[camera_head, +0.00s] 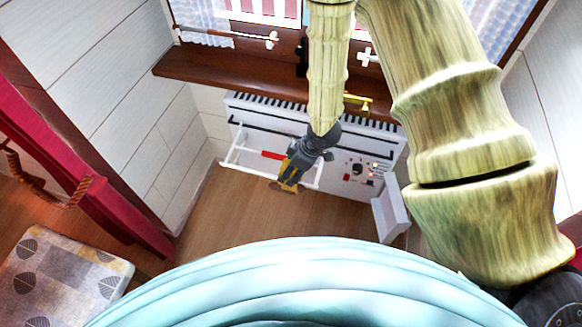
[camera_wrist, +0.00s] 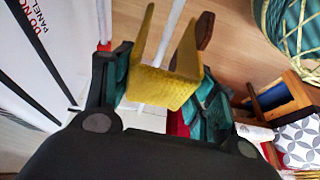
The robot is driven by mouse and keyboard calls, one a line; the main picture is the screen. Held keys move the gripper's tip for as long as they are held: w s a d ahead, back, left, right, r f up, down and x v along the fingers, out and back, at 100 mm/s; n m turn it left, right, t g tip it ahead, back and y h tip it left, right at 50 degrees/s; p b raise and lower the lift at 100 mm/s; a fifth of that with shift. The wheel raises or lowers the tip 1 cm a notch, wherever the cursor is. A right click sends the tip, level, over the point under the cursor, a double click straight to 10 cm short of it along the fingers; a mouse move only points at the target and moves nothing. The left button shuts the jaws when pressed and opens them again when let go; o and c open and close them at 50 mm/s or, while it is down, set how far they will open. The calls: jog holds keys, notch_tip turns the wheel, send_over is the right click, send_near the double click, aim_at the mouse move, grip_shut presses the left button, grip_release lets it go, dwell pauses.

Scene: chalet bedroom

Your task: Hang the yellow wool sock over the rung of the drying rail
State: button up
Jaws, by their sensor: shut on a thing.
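The yellow wool sock (camera_wrist: 163,86) is between the teal-padded fingers of my gripper (camera_wrist: 165,95) in the wrist view. It is folded, with two ends pointing away from the camera. The white rung (camera_wrist: 174,28) of the drying rail runs between these ends in the picture; I cannot tell whether the sock touches it. In the head view, my gripper (camera_head: 291,176) points down at the front of the white drying rail (camera_head: 238,168), shut on the sock (camera_head: 287,187), which is partly hidden by the fingers.
The rail projects from a white panel heater (camera_head: 355,150) with a knob, below a dark wooden sill (camera_head: 215,82). A red item (camera_head: 272,155) is at the rail behind my gripper. A patterned cushioned seat (camera_head: 60,275) and red curtain (camera_head: 90,190) are at left. Wooden floor (camera_head: 215,215) is open in front.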

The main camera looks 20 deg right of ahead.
jog(key=shift+f+b, duration=1.45)
jog(key=shift+f, duration=1.65)
jog(key=o, duration=1.1)
jog(key=v, duration=1.2)
jog(key=shift+a, duration=0.1)
